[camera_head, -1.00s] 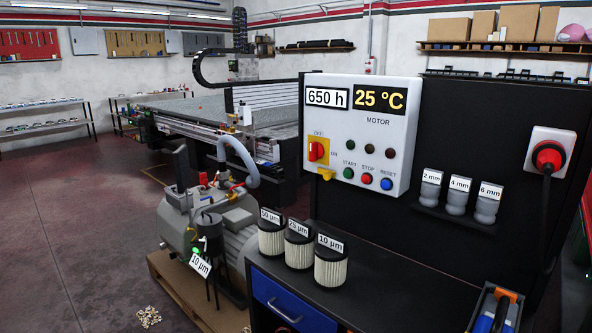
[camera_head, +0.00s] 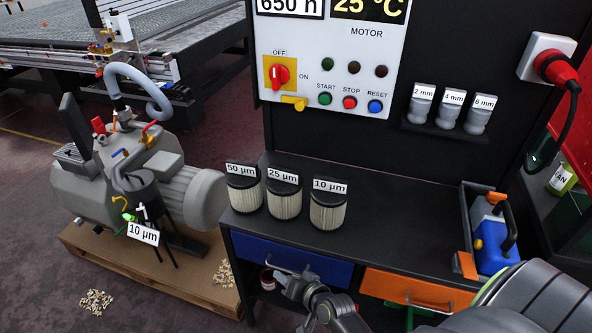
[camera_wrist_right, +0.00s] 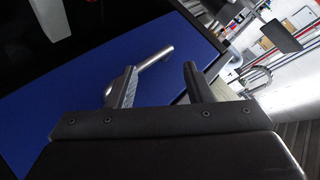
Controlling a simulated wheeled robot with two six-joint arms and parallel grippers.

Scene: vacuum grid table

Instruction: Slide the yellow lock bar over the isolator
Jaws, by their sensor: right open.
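The isolator (camera_head: 280,75) is a red rotary knob on a yellow plate on the white motor panel. Its handle stands upright, towards OFF. The yellow lock bar (camera_head: 294,103) sits just below the isolator at the plate's lower right, not across the knob. My right gripper (camera_head: 295,284) is low in front of the blue drawer, well below the panel. In the right wrist view my right gripper (camera_wrist_right: 160,77) is open, with the metal drawer handle (camera_wrist_right: 155,57) close to its fingers; I cannot tell if they touch. My left gripper is not in view.
The blue drawer (camera_head: 265,249) and orange drawer (camera_head: 395,288) are under the black bench. Several filter canisters (camera_head: 283,200) stand on its left part, below the panel. A blue bottle in a carrier (camera_head: 492,242) stands at the right. A pump (camera_head: 140,180) is at the left.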

